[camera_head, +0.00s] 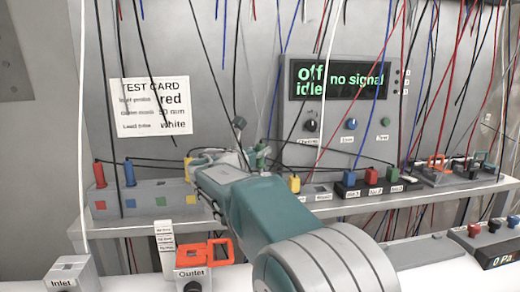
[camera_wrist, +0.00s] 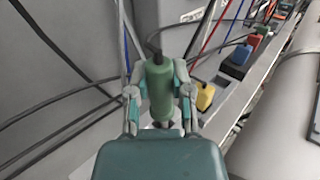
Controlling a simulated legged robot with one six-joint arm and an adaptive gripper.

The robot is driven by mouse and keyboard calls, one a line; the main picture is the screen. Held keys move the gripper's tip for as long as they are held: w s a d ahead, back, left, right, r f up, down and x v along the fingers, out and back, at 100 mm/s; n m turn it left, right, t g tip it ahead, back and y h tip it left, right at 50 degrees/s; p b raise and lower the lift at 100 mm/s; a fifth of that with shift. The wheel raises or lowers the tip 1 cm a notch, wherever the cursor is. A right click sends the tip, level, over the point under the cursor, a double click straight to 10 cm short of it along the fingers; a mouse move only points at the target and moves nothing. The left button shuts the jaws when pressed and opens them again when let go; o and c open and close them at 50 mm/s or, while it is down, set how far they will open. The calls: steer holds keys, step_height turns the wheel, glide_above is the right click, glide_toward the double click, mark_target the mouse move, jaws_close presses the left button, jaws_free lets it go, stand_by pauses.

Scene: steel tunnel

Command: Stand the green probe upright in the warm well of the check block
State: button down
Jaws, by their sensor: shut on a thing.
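My gripper (camera_wrist: 158,72) is shut on the green probe (camera_wrist: 158,88), its two fingers on either side of the body. In the wrist view the probe looks roughly upright, with a dark cable at its top; its lower end is hidden by my gripper. In the head view my gripper (camera_head: 228,160) is above the shelf, and a bit of green probe (camera_head: 262,153) shows behind it. The grey block (camera_head: 142,190) at the left bears a red probe (camera_head: 99,173) and a blue probe (camera_head: 129,173), above coloured squares. Which well is warm cannot be read here.
A yellow probe (camera_head: 294,183) stands right of my gripper. Blue, red and green plugs (camera_head: 372,177) line the shelf further right. The panel display (camera_head: 340,78) reads "off idle no signal". A test card (camera_head: 152,106) hangs behind. Many loose cables hang across. An orange-handled Outlet valve (camera_head: 206,252) is in front.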

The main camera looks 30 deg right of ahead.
steer(key=shift+f, duration=1.3)
steer(key=shift+c, duration=2.2)
jaws_free()
step_height(320, 180, up, 10)
steer(key=shift+w+f, duration=0.1)
